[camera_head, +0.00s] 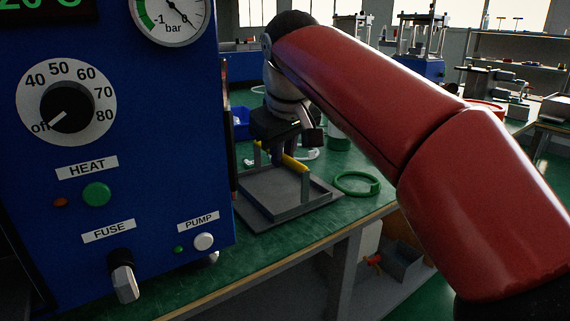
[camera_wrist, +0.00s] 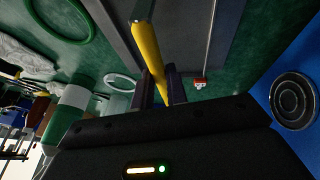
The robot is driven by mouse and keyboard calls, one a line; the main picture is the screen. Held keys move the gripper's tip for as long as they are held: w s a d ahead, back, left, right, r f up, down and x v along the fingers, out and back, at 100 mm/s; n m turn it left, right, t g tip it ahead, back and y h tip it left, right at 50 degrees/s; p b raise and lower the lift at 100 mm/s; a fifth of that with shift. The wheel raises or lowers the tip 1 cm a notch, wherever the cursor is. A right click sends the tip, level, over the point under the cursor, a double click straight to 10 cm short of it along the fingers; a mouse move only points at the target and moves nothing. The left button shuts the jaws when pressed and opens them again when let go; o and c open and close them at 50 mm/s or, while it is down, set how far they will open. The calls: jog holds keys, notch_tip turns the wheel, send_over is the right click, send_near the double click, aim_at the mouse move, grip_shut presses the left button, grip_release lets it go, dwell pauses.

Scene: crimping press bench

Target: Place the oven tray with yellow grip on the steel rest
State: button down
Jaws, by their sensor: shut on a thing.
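The oven tray (camera_head: 272,188) is a shallow grey square pan with a raised rim; its yellow grip (camera_head: 294,163) runs along the far side. The yellow grip also shows in the wrist view (camera_wrist: 147,50), between my two fingers. My gripper (camera_head: 284,157) reaches down from above and is shut on this grip. In the wrist view my fingertips (camera_wrist: 160,84) are on either side of it. A flat grey plate (camera_head: 327,202), seemingly the steel rest, lies on the green bench under the tray. I cannot tell whether the tray touches it. My wrist hides part of the far side.
The blue oven cabinet (camera_head: 150,165) stands close at the tray's left. A green ring (camera_head: 357,183) lies right of the plate, near the bench's front edge. A green and white cylinder (camera_wrist: 66,118) and a white ring (camera_wrist: 119,82) are beyond the tray.

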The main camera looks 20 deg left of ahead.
jog(key=shift+r, duration=0.15)
jog(key=shift+f, duration=0.2)
jog(key=c, duration=1.4)
grip_release()
jog(key=p+v, duration=0.4)
jog(key=v, duration=0.8)
jog(key=shift+r, duration=0.2)
